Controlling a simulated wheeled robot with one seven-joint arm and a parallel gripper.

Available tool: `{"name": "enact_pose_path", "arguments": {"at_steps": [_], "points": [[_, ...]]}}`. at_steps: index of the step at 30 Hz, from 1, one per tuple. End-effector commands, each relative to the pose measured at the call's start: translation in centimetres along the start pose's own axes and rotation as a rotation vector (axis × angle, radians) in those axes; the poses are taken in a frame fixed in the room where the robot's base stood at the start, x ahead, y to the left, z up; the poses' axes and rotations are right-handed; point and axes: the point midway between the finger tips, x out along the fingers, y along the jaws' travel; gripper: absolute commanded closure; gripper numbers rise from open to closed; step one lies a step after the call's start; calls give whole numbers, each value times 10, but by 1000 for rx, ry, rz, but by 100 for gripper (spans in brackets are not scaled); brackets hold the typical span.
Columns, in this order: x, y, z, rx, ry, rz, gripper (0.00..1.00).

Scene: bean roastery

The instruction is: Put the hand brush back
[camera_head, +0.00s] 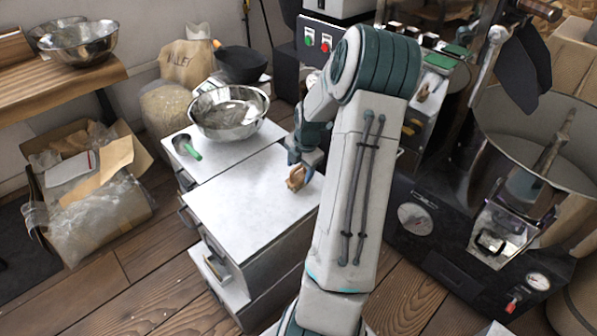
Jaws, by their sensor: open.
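My gripper (298,172) is low over the right part of the white cabinet top (243,198), pointing down, with its jaws open. A small brown, tan and blue shape shows at its fingertips. It is too small to tell whether this is part of the hand brush or of the fingers, or whether it touches the cabinet top. I cannot pick out the hand brush for certain anywhere. My forearm hides the area right of the gripper.
A steel bowl (229,112) and a green-handled scoop (186,147) are on the cabinet's rear section. A dark roasting machine (420,215) stands close at the right. A cardboard box of packaging (90,190) is on the floor at left. The front cabinet top is mostly clear.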

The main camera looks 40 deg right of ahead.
Motion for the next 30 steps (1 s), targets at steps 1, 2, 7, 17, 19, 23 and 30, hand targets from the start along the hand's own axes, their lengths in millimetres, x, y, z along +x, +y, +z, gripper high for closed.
{"name": "enact_pose_path", "arguments": {"at_steps": [1, 2, 7, 17, 19, 23, 30], "points": [[-16, 1, 1, 1, -4, 3, 40], [-23, 1, 1, 1, -4, 2, 40], [-59, 1, 1, 2, -4, 2, 40], [-92, 1, -4, 12, -3, -4, 40], [-96, 3, -16, 44, -7, -15, 40], [-112, 6, -55, 180, -32, -47, 40], [-150, -6, -144, 571, -99, -72, 40]]}}
